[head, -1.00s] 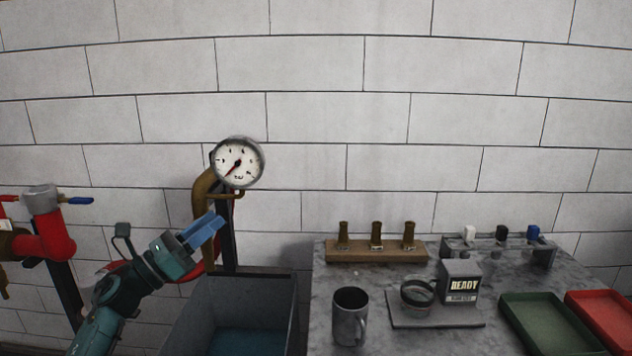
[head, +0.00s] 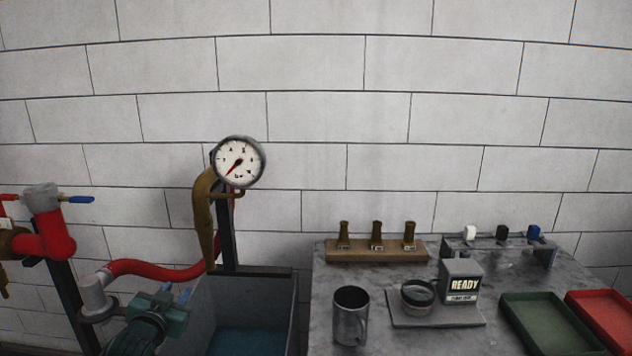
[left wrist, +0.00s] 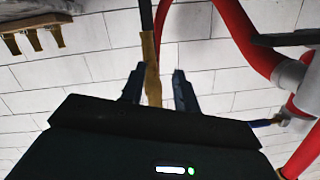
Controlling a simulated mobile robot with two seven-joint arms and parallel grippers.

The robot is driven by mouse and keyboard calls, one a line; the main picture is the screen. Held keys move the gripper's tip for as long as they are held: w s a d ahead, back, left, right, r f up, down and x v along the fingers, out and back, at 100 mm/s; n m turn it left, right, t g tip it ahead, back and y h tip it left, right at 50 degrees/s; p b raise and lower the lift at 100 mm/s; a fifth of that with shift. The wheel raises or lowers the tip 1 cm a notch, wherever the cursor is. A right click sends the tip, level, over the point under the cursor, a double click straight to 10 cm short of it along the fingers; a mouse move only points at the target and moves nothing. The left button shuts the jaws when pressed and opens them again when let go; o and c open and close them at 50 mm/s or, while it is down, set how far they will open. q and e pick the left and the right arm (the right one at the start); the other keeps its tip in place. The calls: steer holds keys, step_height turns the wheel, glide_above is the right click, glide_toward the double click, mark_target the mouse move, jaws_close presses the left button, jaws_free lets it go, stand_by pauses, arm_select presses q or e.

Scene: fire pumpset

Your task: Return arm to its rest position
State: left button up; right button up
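My left gripper (head: 176,294) is low at the left in the head view, beside the grey tank's left edge and in front of the red hose. In the left wrist view its two fingers (left wrist: 157,86) stand apart with nothing held between them. A brown pipe (left wrist: 152,68) shows behind the gap, and I cannot tell how far off it is. My right gripper is in neither view.
A grey open tank (head: 290,310) stands right of my left gripper. A red hose (head: 155,268), a pressure gauge (head: 239,162) and a red pipe with a blue lever (head: 55,238) are near. The bench (head: 325,285) holds a metal mug (head: 348,318) and trays.

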arm_select(q)
steer(key=s+d+f+g+h, duration=0.1)
steer(key=s+d+f+g, duration=0.1)
steer(key=s+d+f, duration=0.45)
steer(key=s+d+f+g+h, duration=0.1)
steer(key=s+d+f+h, duration=0.15)
steer(key=s+f, duration=0.7)
steer(key=s+d+g, duration=0.1)
steer(key=s+d, duration=0.2)
steer(key=s, duration=0.6)
steer(key=s+d+f+g, duration=0.1)
steer(key=s+d, duration=0.3)
steer(key=s, duration=0.5)
steer(key=shift+s+d+f, duration=0.2)
steer(key=shift+d, duration=0.05)
